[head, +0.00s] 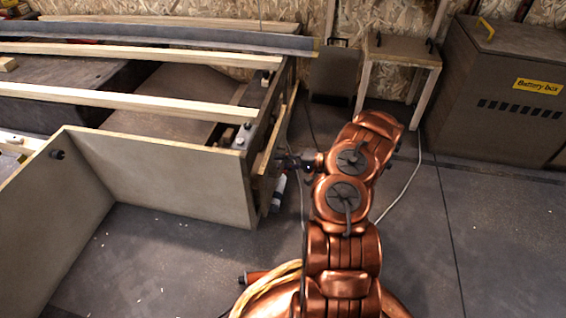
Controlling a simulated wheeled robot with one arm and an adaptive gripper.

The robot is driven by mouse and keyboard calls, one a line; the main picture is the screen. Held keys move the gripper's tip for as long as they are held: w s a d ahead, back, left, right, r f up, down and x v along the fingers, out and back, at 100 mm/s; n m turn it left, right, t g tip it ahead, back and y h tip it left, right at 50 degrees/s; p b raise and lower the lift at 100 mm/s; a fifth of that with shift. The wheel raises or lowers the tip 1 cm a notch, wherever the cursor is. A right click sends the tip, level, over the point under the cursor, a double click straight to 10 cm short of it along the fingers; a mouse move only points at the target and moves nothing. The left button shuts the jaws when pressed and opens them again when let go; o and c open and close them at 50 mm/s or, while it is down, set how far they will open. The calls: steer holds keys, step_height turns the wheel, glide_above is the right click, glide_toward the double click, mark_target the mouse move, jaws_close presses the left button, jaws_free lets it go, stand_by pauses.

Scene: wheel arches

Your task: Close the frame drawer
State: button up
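The wooden frame (150,103) with pale slats fills the left. At its right end a narrow upright panel (265,165), which looks like the frame drawer's front, stands slightly out from the frame with a thin gap. My small dark gripper (285,162) is at the right face of this panel, touching or very close. Its fingers are too small and dark to tell whether they are open or shut. The drawer's inside and any handle behind my gripper are hidden.
A large grey panel (165,180) and another panel (50,215) with a black knob form a corner at left. A white cylinder (278,193) is under my gripper. A small table (400,50) and battery box (510,85) stand at back right. Right floor is mostly clear, with a cable.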

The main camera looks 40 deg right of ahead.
steer(key=shift+c, duration=0.2)
jaws_close()
